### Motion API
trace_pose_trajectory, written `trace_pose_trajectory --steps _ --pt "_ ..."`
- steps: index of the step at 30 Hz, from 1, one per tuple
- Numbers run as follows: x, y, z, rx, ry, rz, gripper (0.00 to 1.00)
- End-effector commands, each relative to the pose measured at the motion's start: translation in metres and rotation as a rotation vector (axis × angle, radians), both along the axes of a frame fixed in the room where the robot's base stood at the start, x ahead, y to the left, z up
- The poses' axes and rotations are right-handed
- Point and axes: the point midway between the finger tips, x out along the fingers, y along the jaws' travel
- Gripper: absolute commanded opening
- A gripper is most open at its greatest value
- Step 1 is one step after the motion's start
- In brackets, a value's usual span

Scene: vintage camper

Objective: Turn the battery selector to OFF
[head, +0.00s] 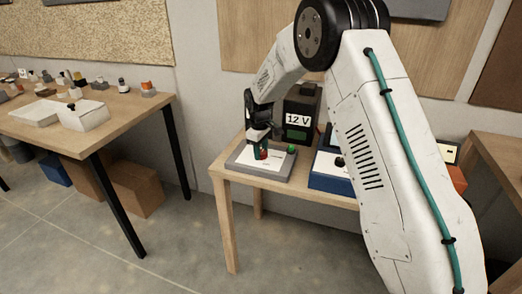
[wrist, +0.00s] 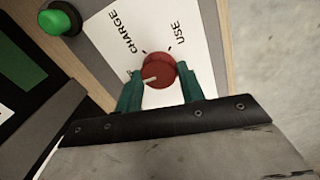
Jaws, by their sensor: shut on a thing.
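The battery selector is a red round knob (wrist: 157,66) on a white label plate printed CHARGE and USE. Its pale pointer mark points to the lower left in the wrist view, away from both readable words. A third marking beside the left finger is mostly hidden, so I cannot read it. My gripper (wrist: 159,74) has its teal fingers on either side of the knob, shut on it. In the head view my gripper (head: 261,147) reaches down to the grey selector panel (head: 236,161) on the wooden table, with a bit of red between the fingers.
A green button (wrist: 60,18) sits beside the label plate. A dark 12 V box (head: 301,105) stands behind the panel. A blue box (head: 328,181) is to its right, close by. A workbench (head: 130,113) with small items is at left, with open floor between.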

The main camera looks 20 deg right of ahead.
Motion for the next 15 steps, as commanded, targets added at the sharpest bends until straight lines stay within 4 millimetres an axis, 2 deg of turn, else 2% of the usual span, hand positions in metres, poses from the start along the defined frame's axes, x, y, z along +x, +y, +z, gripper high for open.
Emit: trace_pose_trajectory --steps 14,15 --pt "0.0011 -0.0013 0.0013 -0.001 -0.003 0.017 0.16" --pt "0.0010 -0.0013 0.0013 -0.001 -0.003 0.017 0.41"
